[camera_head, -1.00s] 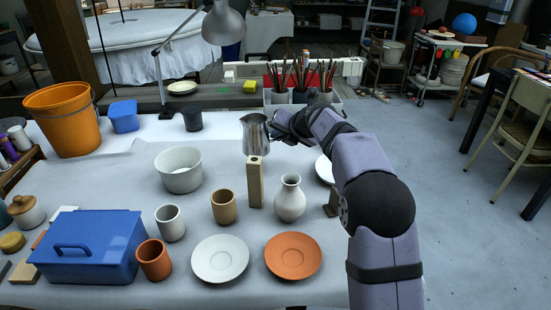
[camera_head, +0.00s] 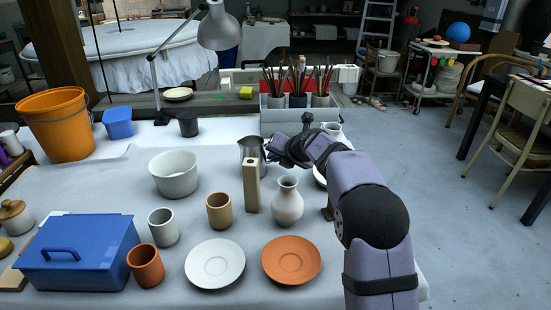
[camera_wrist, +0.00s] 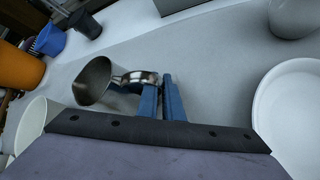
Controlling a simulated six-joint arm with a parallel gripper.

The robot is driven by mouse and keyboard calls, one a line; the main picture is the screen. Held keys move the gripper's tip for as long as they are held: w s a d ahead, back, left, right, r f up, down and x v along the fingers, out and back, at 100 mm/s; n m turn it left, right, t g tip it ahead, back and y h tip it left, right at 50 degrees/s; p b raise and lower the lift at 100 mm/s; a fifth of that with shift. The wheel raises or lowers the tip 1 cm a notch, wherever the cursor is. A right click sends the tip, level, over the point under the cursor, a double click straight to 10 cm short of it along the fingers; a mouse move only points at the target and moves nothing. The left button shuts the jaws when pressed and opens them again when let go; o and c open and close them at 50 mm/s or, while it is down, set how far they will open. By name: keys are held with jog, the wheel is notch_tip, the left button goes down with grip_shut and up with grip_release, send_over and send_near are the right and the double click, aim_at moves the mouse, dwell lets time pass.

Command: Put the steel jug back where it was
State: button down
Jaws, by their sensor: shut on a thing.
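The steel jug (camera_head: 249,146) is behind the upright wooden block (camera_head: 251,190), which hides its lower part in the head view. In the wrist view the jug (camera_wrist: 96,79) shows its open mouth, with its handle toward my gripper. The blue fingers of my gripper (camera_wrist: 160,84) are shut on the handle. In the head view my gripper (camera_head: 266,151) comes in from the right at the jug. Whether the jug's base touches the table cannot be told.
A white bowl (camera_head: 175,174) stands left of the jug. A white vase (camera_head: 287,203) stands in front, right of the block. A brush holder (camera_head: 297,115) stands behind. Another pale vessel (camera_head: 331,129) and a white plate (camera_head: 319,173) are partly behind my arm. Cloth left of the jug is clear.

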jog(key=c, duration=1.9)
grip_release()
jog(key=shift+f, duration=0.15)
jog(key=shift+s+d+r, duration=0.15)
jog(key=shift+s+r, duration=0.2)
jog(key=shift+r, duration=0.15)
jog(key=v, duration=1.1)
jog(key=shift+p, duration=0.35)
